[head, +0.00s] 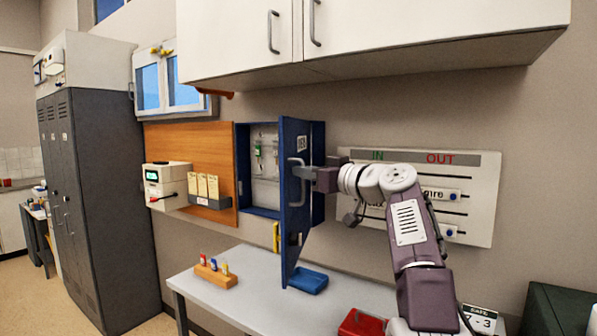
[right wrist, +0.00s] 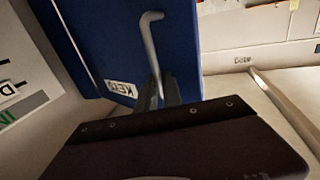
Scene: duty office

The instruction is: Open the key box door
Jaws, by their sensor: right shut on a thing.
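The blue key box (head: 262,212) is fixed to the wall left of the in/out board. Its blue door (head: 293,245) stands swung out from the wall, and the pale inside shows with a green-tagged key (head: 258,148) hanging in it. The door's grey bar handle (head: 292,185) is on its outer face, which also bears a key label (right wrist: 121,88). My right gripper (head: 304,173) is shut on the handle. In the right wrist view the fingers (right wrist: 159,95) close around the lower part of the handle (right wrist: 153,45). My left gripper is not in view.
White wall cabinets (head: 370,30) hang above. A grey table (head: 255,300) below holds a wooden block with small bottles (head: 215,275), a blue tray (head: 308,280) and a red box (head: 362,323). The in/out board (head: 480,200) is behind my right arm. Dark lockers (head: 105,190) stand left.

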